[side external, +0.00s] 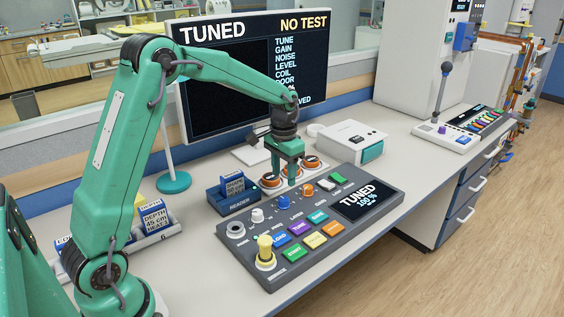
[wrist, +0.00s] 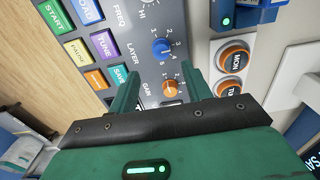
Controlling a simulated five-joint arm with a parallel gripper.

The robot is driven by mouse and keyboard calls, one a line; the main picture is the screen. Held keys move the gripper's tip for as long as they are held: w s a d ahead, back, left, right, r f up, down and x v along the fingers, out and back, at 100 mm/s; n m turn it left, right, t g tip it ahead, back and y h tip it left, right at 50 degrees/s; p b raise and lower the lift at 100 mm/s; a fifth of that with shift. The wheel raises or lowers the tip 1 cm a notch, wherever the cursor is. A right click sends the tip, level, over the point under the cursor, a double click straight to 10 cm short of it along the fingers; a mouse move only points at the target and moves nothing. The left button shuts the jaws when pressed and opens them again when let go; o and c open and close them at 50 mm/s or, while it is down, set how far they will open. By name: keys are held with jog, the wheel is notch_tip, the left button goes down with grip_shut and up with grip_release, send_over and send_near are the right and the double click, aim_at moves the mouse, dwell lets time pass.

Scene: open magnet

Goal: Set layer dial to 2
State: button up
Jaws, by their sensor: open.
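The layer dial is a blue knob (side external: 283,202) on the grey console (side external: 232,250), between a white knob and an orange knob. In the wrist view the blue layer dial (wrist: 161,47) sits beside the label LAYER with small numbers around it; I cannot tell which number its pointer is on. My gripper (side external: 289,173) points down behind the row of knobs, apart from the blue dial. In the wrist view my gripper (wrist: 162,82) is open and empty, its fingers on either side of the orange gain knob (wrist: 170,87) in the picture. The blue dial shows just beyond the fingertips.
A dark blue reader (side external: 226,205) holding a cartridge stands left of the gripper. A yellow-topped lever (side external: 265,246) rises at the console's front. A large monitor (side external: 225,100) stands behind.

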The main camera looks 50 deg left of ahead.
aim_at(284, 199)
jog(key=shift+w+a+f, duration=0.1)
jog(key=shift+f, duration=0.1)
jog(key=shift+f, duration=0.1)
jog(key=shift+f, duration=3.85)
jog(key=shift+c, duration=0.2)
jog(key=c, duration=1)
